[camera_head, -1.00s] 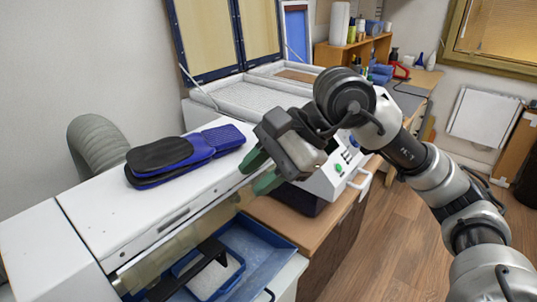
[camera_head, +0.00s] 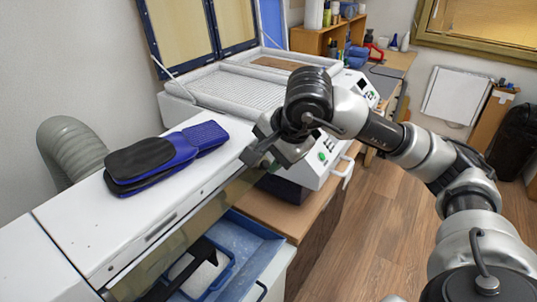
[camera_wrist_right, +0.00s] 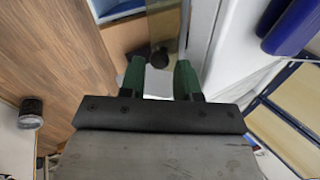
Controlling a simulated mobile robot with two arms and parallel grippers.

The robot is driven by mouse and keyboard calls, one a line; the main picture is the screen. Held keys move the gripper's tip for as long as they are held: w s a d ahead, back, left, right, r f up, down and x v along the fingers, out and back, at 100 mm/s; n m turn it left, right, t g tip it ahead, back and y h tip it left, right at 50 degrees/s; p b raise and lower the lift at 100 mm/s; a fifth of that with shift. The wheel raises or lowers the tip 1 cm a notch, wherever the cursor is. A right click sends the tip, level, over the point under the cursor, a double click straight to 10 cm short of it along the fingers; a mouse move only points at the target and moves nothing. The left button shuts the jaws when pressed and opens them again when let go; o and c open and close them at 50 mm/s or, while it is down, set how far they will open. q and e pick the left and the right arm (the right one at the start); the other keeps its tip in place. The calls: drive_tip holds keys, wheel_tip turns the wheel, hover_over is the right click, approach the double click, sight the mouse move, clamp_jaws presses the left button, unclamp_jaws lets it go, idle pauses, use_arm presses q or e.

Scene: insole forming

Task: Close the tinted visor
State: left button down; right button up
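The tinted visor (camera_head: 188,240) is a see-through brownish panel along the front edge of the white machine (camera_head: 85,240). It slants out over the blue tray below, and its far end lies near my right gripper. My right gripper (camera_head: 256,152) is just above and beside that far end in the head view. In the right wrist view its two green fingers (camera_wrist_right: 160,76) stand apart with a gap between them, and I see nothing held. Whether a finger touches the visor I cannot tell. My left gripper is not in view.
Blue and black insole pads (camera_head: 150,165) lie on the machine top. A blue tray (camera_head: 258,240) with a black-handled item sits below the visor. A white forming press (camera_head: 205,105) with its framed lid raised stands behind my gripper. Wooden floor (camera_head: 350,250) is clear at right.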

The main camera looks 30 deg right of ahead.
sight(263, 172)
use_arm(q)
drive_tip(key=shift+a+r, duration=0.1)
use_arm(e)
drive_tip(key=shift+w+f, duration=0.2)
drive_tip(key=shift+f, duration=0.35)
drive_tip(key=shift+a, duration=0.1)
